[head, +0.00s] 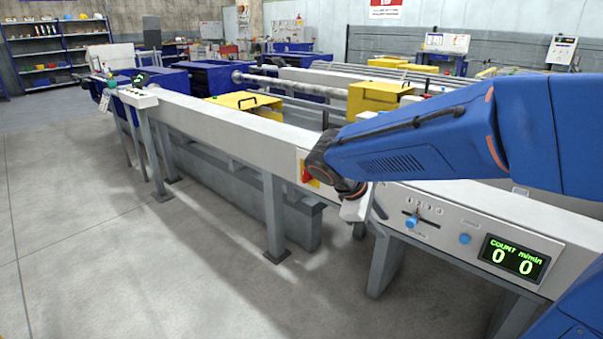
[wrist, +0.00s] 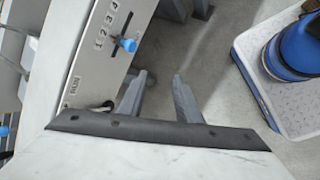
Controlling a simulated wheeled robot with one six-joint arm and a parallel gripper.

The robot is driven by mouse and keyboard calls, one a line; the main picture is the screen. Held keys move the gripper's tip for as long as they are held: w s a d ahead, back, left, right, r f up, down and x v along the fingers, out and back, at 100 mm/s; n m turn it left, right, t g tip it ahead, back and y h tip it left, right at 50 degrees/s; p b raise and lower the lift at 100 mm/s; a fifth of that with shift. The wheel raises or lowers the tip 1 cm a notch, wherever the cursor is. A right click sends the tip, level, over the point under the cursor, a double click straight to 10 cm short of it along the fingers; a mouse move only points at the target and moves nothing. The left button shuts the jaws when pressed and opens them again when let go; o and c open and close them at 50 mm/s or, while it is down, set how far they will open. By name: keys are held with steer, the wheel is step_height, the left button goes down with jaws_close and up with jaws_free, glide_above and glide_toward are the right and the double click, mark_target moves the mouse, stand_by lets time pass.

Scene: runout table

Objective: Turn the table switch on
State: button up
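The runout table (head: 225,122) carries a light control panel on its near side. In the wrist view a small metal lever or toggle (wrist: 101,107) sits beside the RUN label (wrist: 74,86), partly hidden by my gripper. Its position cannot be told. In the head view my arm and gripper cover that part of the panel. A red switch on a yellow plate (head: 309,173) shows left of my wrist, partly hidden. My gripper (wrist: 160,77) is open, its two grey fingers apart with nothing between them, close in front of the panel. It also shows in the head view (head: 376,212).
A blue slider knob (head: 411,222) stands by the 1-to-4 scale; it also shows in the wrist view (wrist: 128,45). The floor (head: 110,265) at the left is clear.

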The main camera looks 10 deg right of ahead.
steer(key=w+a+n+t+h, duration=0.1)
steer(key=w+a+n+h, duration=0.35)
steer(key=w, duration=0.55)
steer(key=n+t+h, duration=0.3)
steer(key=n+t, duration=0.5)
steer(key=n, duration=0.3)
glide_toward(303, 171)
steer(key=x, duration=0.9)
steer(key=shift+d, duration=0.1)
jaws_close()
